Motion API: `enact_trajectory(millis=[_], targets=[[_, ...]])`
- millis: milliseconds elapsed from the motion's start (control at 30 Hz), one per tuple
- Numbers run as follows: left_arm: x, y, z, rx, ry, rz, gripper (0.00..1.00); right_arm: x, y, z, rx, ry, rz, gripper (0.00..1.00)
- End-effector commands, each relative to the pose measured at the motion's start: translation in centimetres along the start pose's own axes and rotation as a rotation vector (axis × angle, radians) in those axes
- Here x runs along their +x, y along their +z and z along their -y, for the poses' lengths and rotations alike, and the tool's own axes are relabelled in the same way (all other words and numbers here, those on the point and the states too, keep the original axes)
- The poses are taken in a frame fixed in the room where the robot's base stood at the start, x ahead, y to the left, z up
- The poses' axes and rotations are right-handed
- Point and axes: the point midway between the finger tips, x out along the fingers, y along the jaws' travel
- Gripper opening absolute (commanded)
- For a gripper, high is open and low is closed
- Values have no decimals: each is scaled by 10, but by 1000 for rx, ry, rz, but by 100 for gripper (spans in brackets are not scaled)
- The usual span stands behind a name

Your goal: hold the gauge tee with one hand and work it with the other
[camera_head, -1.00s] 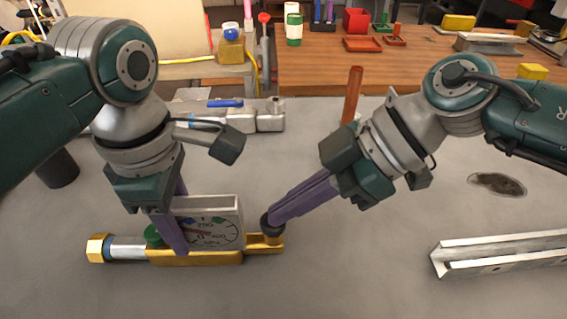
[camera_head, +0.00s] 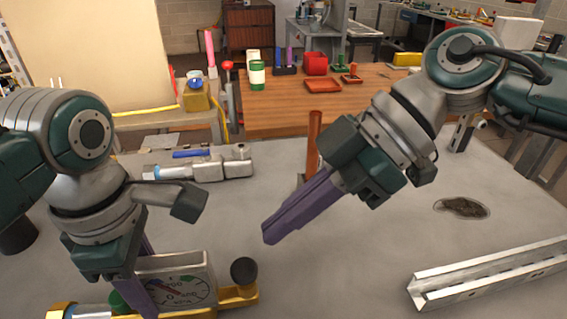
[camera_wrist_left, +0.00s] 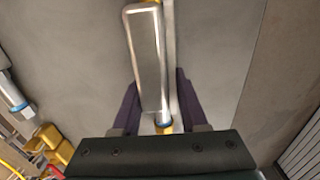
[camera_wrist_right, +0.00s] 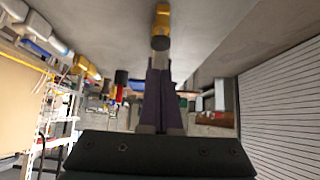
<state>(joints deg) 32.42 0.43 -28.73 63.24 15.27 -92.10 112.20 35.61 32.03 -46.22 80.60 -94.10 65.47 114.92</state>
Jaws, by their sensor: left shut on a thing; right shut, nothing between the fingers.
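The gauge tee lies on the grey surface at the lower left of the head view. It has a brass body (camera_head: 235,293), a boxed dial gauge (camera_head: 175,282), a green part (camera_head: 117,301) and a round black knob (camera_head: 244,270) at its right end. My left gripper (camera_head: 146,300) is shut on the gauge tee; the left wrist view shows the gauge housing (camera_wrist_left: 147,55) between the fingers. My right gripper (camera_head: 268,236) is shut and empty, its tips above and apart from the knob. The right wrist view shows the knob (camera_wrist_right: 160,43) just beyond the fingertips. The tee's left end is partly cut off.
A silver pipe fitting with a blue handle (camera_head: 190,153) lies behind the tee. An orange-brown post (camera_head: 314,140) stands behind my right gripper. A metal channel (camera_head: 490,275) lies at the right, near an oval dark patch (camera_head: 462,208). The middle surface is clear.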

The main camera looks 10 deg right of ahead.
Motion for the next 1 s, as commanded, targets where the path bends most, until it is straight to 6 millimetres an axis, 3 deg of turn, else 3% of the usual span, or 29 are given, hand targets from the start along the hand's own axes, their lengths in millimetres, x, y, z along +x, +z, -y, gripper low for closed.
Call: enact_trajectory(millis=[100, 300, 1000], targets=[[0, 1, 0, 0, 1, 2, 0, -26, 0, -1, -2, 3, 2, 0], [0, 1, 0, 0, 1, 2, 0, -52, 0, 0, -1, 2, -1, 0], [0, 0, 0, 0, 0, 1, 0, -58, -1, 0, -1, 0, -3, 0]])
